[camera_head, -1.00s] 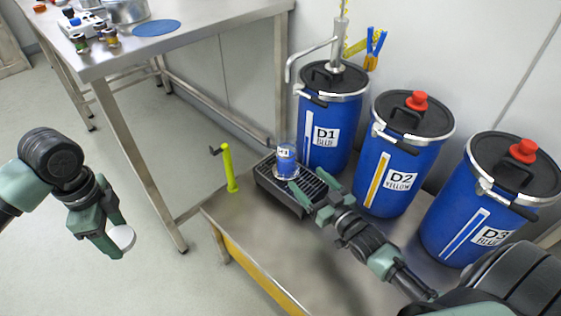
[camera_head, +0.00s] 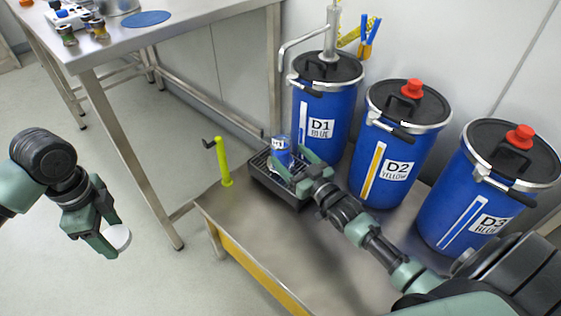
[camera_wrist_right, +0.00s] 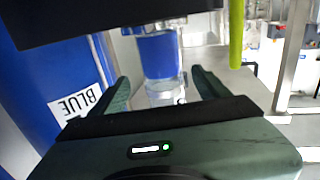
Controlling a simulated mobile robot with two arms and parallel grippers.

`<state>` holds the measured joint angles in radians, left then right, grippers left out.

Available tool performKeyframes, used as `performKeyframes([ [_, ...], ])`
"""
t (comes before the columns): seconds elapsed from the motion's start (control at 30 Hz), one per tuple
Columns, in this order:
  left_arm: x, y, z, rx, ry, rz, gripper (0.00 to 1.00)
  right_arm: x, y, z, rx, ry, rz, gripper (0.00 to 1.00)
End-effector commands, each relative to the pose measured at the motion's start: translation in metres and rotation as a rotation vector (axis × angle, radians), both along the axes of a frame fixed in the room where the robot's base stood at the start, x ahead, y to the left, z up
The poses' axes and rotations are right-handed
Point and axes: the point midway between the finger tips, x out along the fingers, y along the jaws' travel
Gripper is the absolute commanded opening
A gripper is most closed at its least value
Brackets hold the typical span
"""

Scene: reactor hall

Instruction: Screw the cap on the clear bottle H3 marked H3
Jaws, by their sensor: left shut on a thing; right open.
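The clear bottle H3 (camera_head: 281,150) holds blue liquid and stands on the black drip grate (camera_head: 264,184) in front of drum D1. In the right wrist view the bottle (camera_wrist_right: 161,58) is between the fingers, with a gap on each side. My right gripper (camera_head: 298,166) is open at the bottle, and its fingers also show in the right wrist view (camera_wrist_right: 160,92). My left gripper (camera_head: 115,232) is shut on a white round cap (camera_head: 117,239), held over the floor at the left, far from the bottle. The bottle's mouth is too small to make out.
Blue drums D1 (camera_head: 318,108), D2 (camera_head: 393,160) and D3 (camera_head: 470,205) stand along the wall. A yellow-green post (camera_head: 223,165) rises left of the grate. The steel bench (camera_head: 190,40) is at the upper left. The low stand's front top (camera_head: 285,245) is clear.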

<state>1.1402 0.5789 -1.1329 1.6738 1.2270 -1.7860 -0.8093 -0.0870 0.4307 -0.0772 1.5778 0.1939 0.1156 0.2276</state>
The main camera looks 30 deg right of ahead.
Motion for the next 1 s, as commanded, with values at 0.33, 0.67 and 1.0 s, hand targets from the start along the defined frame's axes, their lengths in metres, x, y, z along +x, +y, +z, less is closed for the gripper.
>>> performKeyframes([
  [0.33,0.000,0.000,-0.007,0.000,0.000,0.000,0.22,0.011,0.003,-0.002,0.001,-0.003,0.001,0.76],
  [0.67,0.000,0.000,-0.020,0.000,0.000,0.000,0.22,0.050,0.009,-0.003,0.000,0.000,0.000,0.76],
  [1.0,0.000,0.000,-0.019,0.000,0.000,0.000,0.22,0.051,0.009,-0.002,0.000,0.000,0.000,0.76],
])
